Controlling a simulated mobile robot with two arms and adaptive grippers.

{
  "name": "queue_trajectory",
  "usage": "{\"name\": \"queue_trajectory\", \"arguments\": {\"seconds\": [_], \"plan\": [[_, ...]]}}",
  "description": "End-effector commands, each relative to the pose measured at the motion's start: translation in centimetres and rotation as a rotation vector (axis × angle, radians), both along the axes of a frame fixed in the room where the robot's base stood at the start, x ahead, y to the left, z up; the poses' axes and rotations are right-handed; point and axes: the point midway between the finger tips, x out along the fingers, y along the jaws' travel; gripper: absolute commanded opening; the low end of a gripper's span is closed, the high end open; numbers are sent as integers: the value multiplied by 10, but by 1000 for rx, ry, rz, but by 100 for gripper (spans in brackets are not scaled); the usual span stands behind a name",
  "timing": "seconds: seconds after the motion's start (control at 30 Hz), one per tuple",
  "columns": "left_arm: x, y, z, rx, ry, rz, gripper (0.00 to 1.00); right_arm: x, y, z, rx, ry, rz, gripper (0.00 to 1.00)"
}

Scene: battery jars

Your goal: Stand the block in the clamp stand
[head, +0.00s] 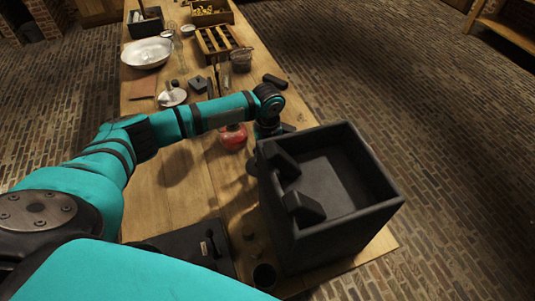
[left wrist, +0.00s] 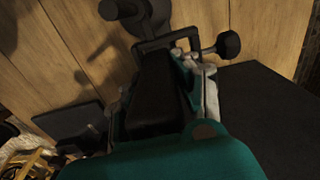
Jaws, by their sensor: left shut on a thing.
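In the left wrist view, my left gripper (left wrist: 163,72) is shut on a dark block (left wrist: 157,95), which lies between its two fingers. The clamp stand (left wrist: 148,47) is just past the fingertips, with a dark bracket at the block's far end and a round knob (left wrist: 228,43) to the right. The block's end overlaps the bracket in the picture; I cannot tell whether it is inside or only in front. In the head view my left arm reaches across the table and its wrist points down behind a large dark box. The fingers, block and stand are largely hidden there.
The large open dark box (head: 373,207) stands at the table's right edge, close to my left wrist. A red object (head: 232,137) is beneath my left forearm. A white bowl (head: 146,54), a wooden rack (head: 218,41) and small items crowd the far table (head: 143,105).

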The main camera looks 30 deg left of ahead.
Motion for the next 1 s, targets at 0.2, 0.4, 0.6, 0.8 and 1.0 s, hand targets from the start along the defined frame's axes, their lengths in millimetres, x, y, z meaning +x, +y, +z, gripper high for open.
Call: {"name": "queue_trajectory", "arguments": {"seconds": [0.2, 0.4, 0.6, 0.8, 1.0], "plan": [[1, 0, -6, -1, -1, 0, 0, 0, 0, -3, 0, 0, 0, 0], [1, 0, -11, -1, -2, 0, 0, 0, 0, -6, 0, 0, 0, 0], [1, 0, -14, -1, -2, 0, 33, 0, 0, -7, 0, 0, 0, 0], [0, 0, -14, -1, -1, 0, 58, 0, 0, -7, 0, 0, 0, 0], [0, 0, -15, 1, 1, 0, 58, 0, 0, -7, 1, 0, 0, 0]]}}
